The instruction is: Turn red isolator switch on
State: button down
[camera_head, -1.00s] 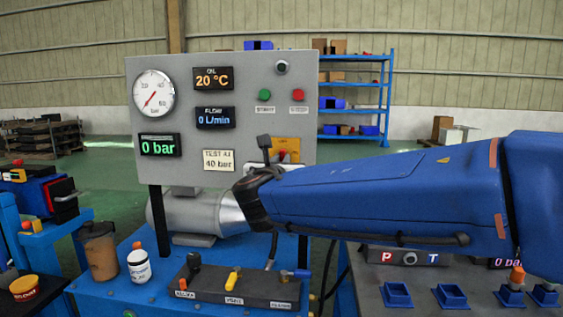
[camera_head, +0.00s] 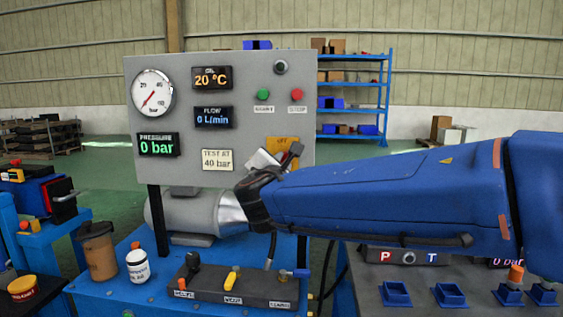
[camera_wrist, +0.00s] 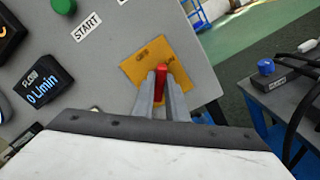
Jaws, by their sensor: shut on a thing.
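The red isolator switch (camera_wrist: 161,77) is a red handle on a yellow plate (camera_wrist: 146,70) at the lower right of the grey panel, seen in the wrist view. My gripper (camera_wrist: 160,88) is shut on the red handle, one finger on each side. In the head view the yellow plate (camera_head: 279,143) shows partly, with the word OFF at its top. There my gripper (camera_head: 293,152) covers the red handle. The handle's exact angle is hard to tell in the head view.
The grey panel (camera_head: 180,68) carries a gauge (camera_head: 153,93), displays, a green start button (camera_head: 263,94) and a red button (camera_head: 297,94). Below stand a valve block (camera_head: 255,290), a white jar (camera_head: 137,266) and a brown cup (camera_head: 98,250). My blue arm spans the right side.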

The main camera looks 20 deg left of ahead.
jog(key=m, duration=0.4)
jog(key=shift+d+f+m, duration=0.1)
jog(key=shift+f+m, duration=0.1)
jog(key=shift+m, duration=0.1)
jog(key=shift+f+m, duration=0.2)
jog(key=shift+m, duration=2.3)
jog(key=c, duration=1.8)
grip_release()
jog(key=shift+o, duration=0.2)
jog(key=v, duration=1.7)
jog(key=shift+s, duration=0.2)
jog(key=shift+s, duration=0.1)
